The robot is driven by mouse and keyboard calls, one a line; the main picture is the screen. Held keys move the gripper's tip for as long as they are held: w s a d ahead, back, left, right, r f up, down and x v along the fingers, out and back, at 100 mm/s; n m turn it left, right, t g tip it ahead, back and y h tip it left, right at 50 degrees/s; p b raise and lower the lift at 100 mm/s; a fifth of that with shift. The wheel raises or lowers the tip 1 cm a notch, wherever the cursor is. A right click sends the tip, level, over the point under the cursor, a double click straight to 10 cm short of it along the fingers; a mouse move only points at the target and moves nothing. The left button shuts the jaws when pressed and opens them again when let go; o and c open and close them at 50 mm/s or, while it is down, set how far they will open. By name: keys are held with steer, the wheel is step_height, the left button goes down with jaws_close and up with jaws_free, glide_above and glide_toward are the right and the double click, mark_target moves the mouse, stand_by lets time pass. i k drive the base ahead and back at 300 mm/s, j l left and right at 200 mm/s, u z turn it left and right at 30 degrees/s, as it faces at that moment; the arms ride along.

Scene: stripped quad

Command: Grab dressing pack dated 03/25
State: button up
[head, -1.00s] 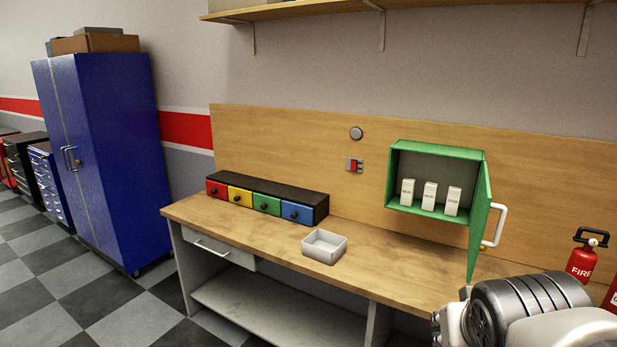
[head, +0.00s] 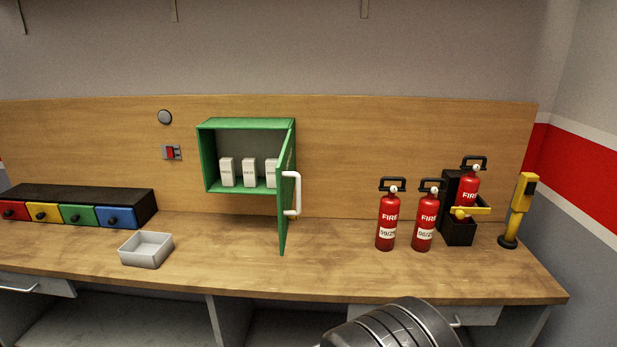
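Three white packs stand upright side by side in the open green wall cabinet (head: 203,158): a left pack (head: 227,172), a middle pack (head: 249,173) and a right pack (head: 271,173). Each has small print on its front, too small to read, so I cannot tell which one is dated 03/25. The right pack is partly hidden by the cabinet door (head: 286,205), which stands open toward me with a white handle (head: 297,193). My gripper is not in view; only a dark ribbed part of my arm shows at the bottom edge.
Under the cabinet runs a wooden workbench (head: 330,270). On it are a grey open tray (head: 146,250), a row of coloured drawers (head: 78,207), two free-standing fire extinguishers (head: 387,215), another in a black holder (head: 460,225), and a yellow post device (head: 520,205). The bench below the cabinet is clear.

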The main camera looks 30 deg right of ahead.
mark_target(226, 167)
steer(key=l, duration=0.55)
steer(key=i+l, duration=0.15)
steer(key=l, duration=0.35)
steer(key=i+j, duration=0.1)
steer(key=i, duration=0.4)
steer(key=i+j, duration=0.1)
steer(key=i, duration=0.45)
